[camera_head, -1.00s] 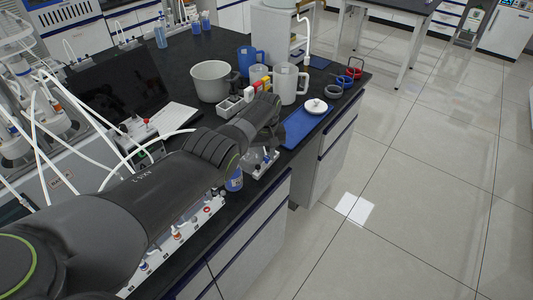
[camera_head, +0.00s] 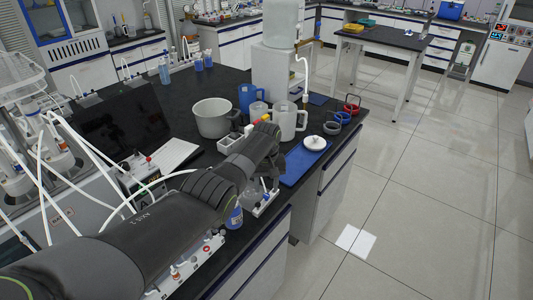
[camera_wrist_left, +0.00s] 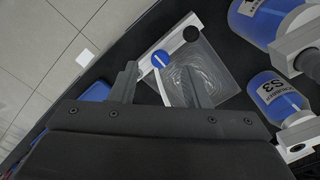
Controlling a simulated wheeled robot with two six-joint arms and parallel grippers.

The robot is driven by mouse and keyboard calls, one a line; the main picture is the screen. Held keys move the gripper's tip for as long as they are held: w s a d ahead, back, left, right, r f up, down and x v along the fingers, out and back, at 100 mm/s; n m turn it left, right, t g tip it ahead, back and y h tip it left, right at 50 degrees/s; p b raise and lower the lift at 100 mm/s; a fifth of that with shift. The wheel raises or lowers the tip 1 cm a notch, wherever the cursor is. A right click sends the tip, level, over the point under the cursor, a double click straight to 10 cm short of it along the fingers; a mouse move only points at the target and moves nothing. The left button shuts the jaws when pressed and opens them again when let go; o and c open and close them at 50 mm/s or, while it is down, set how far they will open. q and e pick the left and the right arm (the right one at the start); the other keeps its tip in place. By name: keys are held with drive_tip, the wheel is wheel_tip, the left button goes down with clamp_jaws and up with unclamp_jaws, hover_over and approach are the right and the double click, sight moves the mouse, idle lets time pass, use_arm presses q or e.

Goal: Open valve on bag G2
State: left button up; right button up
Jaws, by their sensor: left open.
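A clear plastic bag (camera_wrist_left: 208,66) lies on the dark bench top in the left wrist view, against a white bar. The bar carries a round blue valve knob (camera_wrist_left: 160,58) with a white stripe and a black round fitting (camera_wrist_left: 191,33). No G2 label is readable on the bag. My left gripper (camera_wrist_left: 158,72) is open, one finger on each side of the knob's stem in the picture; contact cannot be told. In the head view the left gripper (camera_head: 270,183) points down at the bench front edge, above the small white bar (camera_head: 266,203). My right gripper is out of view.
Blue bottles stand close by, one marked S3 (camera_wrist_left: 275,97). In the head view a blue-liquid bottle (camera_head: 235,217) stands beside the gripper. A blue mat (camera_head: 303,160) with a white lid (camera_head: 315,143), a pitcher (camera_head: 287,120) and a grey pot (camera_head: 214,120) stand beyond my forearm.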

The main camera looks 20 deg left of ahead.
sight(266, 195)
use_arm(q)
wheel_tip(266, 195, up, 14)
drive_tip(key=b, duration=0.1)
drive_tip(key=shift+r, duration=0.15)
idle(0.5)
